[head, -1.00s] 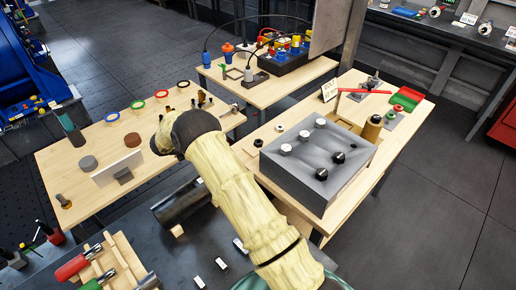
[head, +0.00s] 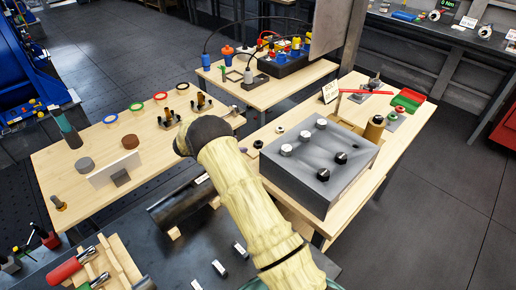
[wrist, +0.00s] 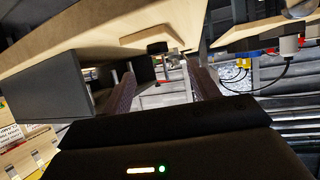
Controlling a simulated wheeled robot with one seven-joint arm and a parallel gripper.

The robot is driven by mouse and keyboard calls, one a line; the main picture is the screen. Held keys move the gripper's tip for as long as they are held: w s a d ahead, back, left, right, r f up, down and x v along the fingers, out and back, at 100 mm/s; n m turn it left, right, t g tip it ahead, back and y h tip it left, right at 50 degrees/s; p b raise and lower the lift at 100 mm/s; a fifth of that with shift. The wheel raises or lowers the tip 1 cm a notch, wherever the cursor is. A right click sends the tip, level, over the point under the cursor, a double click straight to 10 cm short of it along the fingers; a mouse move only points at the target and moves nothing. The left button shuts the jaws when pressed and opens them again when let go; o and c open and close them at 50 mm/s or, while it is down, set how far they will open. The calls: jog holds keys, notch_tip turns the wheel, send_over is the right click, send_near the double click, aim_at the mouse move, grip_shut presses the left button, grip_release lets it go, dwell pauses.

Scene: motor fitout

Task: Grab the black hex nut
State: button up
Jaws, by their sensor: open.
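A small black nut-like piece (head: 258,144) lies on the wooden table left of the grey block. The jaws are hidden in the head view. In the wrist view my gripper (wrist: 165,88) is open, with nothing seen between the fingers. A small dark piece (wrist: 157,47) shows beyond them, not clearly identifiable.
The grey block (head: 318,165) with black and white knobs stands close right of the nuts. The left table (head: 75,165) holds rings and posts. A dark pipe (head: 185,205) lies below my arm.

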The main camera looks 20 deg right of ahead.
aim_at(259, 142)
jog(key=b+x, duration=0.1)
jog(key=x, duration=0.3)
jog(key=b+x, duration=0.1)
jog(key=x, duration=0.1)
jog(key=b+x, duration=0.1)
jog(key=x, duration=0.2)
jog(key=shift+s+d+r, duration=0.15)
jog(key=shift+s+r, duration=0.05)
jog(key=shift+r, duration=0.1)
dwell(0.4)
jog(key=c, duration=1.1)
jog(key=shift+r, duration=0.15)
